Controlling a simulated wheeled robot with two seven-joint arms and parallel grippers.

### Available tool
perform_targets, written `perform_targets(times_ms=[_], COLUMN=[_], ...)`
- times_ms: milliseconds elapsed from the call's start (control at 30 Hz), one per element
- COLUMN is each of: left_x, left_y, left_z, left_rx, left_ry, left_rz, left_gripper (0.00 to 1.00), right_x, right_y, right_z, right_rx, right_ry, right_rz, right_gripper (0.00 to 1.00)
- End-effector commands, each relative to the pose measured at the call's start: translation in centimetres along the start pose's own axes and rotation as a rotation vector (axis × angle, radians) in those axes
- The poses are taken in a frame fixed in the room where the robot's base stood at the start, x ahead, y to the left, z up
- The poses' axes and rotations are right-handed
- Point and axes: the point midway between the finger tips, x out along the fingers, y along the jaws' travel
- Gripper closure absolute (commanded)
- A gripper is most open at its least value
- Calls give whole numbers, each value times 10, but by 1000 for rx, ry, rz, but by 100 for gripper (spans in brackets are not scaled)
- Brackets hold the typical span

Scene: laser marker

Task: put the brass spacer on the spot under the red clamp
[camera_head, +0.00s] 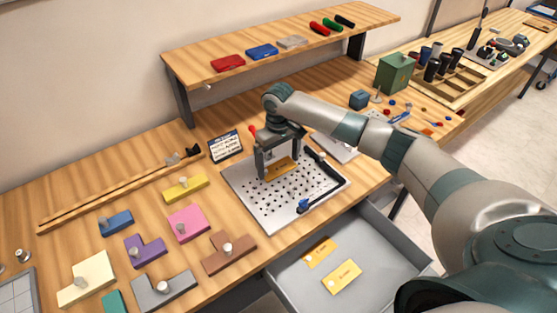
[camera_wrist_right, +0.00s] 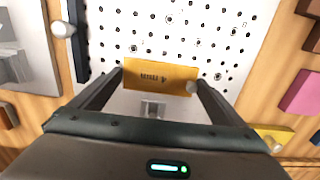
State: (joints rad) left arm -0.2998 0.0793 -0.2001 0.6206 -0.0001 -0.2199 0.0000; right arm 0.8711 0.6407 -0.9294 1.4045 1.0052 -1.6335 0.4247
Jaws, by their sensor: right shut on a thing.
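The brass spacer (camera_head: 280,166) is a flat yellow plate held between the fingers of my right gripper (camera_head: 279,168), over the perforated metal plate (camera_head: 250,210). In the right wrist view the spacer (camera_wrist_right: 160,77) spans between the fingertips (camera_wrist_right: 160,82), with its "4 mm" marking upside down. I cannot tell whether it touches the plate. A red handle (camera_head: 252,131), which looks like the red clamp's, stands at the plate's back edge, left of my gripper. Its lower part and the spot under it are hidden. My left gripper is not in view.
A blue-ended clamp (camera_head: 305,205) and a black bar (camera_head: 327,168) lie along the plate's right side. An open drawer (camera_head: 385,240) below holds two more yellow plates (camera_head: 342,276). Coloured blocks (camera_head: 188,223) cover the bench to the left. A shelf (camera_head: 290,62) overhangs the back.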

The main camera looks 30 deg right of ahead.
Motion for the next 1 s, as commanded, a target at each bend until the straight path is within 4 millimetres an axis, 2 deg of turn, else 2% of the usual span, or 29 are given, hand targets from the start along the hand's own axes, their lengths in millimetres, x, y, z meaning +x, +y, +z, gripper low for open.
perform_targets(times_ms=[467, 500, 833, 1000], left_x=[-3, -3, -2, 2], left_y=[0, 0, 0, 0], left_z=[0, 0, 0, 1], left_rx=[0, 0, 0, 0], left_ry=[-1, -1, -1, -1], left_rz=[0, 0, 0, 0], left_gripper=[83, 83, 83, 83], right_x=[7, 8, 6, -5], right_y=[0, 0, 0, 0], right_z=[0, 0, 0, -1], right_rx=[1, 1, 0, -1], right_ry=[1, 1, 2, 3], right_rz=[-1, 0, 0, -1], right_gripper=[34, 0, 0, 0])
